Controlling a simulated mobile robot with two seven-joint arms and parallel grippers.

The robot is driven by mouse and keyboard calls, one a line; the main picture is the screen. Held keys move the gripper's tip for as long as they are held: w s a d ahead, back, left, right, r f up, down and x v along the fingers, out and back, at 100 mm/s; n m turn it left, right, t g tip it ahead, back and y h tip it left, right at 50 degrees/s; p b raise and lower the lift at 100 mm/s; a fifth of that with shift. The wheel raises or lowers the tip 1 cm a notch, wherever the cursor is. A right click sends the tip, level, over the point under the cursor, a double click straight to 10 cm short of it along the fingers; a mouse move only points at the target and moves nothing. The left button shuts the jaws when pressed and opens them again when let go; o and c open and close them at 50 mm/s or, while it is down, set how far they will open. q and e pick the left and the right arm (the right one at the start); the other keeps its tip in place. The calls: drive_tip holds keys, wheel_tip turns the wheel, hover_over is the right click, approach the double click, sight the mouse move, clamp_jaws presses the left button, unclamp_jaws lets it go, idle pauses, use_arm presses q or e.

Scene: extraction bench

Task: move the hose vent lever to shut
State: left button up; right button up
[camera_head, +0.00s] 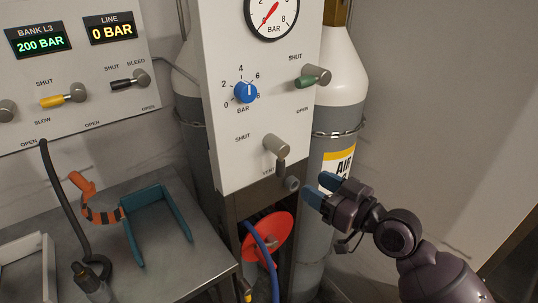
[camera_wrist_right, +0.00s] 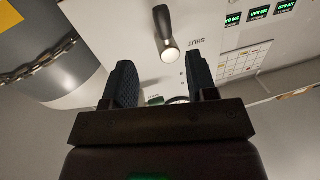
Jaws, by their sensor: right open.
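The hose vent lever (camera_head: 280,161) is on the lower part of the white panel, a grey round hub with a dark handle. Its handle points down, toward the VENT label; the SHUT label is up and to its left. My right gripper (camera_head: 320,189) is open and empty, to the lower right of the lever and apart from it. In the right wrist view a dark-handled lever (camera_wrist_right: 164,28) shows beyond my two open fingers (camera_wrist_right: 160,88), with a SHUT label near it. My left gripper is not in view.
A green-handled lever (camera_head: 314,77) and a blue knob (camera_head: 246,92) sit higher on the panel. A gas cylinder (camera_head: 345,85) stands behind the panel. A red reel (camera_head: 270,240) is below. Free room lies right.

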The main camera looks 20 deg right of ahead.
sight(285, 170)
drive_tip(key=x, duration=1)
drive_tip(key=shift+a, duration=0.25)
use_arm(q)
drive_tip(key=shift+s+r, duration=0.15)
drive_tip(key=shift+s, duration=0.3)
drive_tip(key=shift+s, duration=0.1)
use_arm(e)
drive_tip(key=shift+c, duration=0.4)
drive_tip(key=shift+s, duration=0.1)
drive_tip(key=c, duration=0.8)
use_arm(q)
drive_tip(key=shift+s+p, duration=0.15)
drive_tip(key=shift+p, duration=0.15)
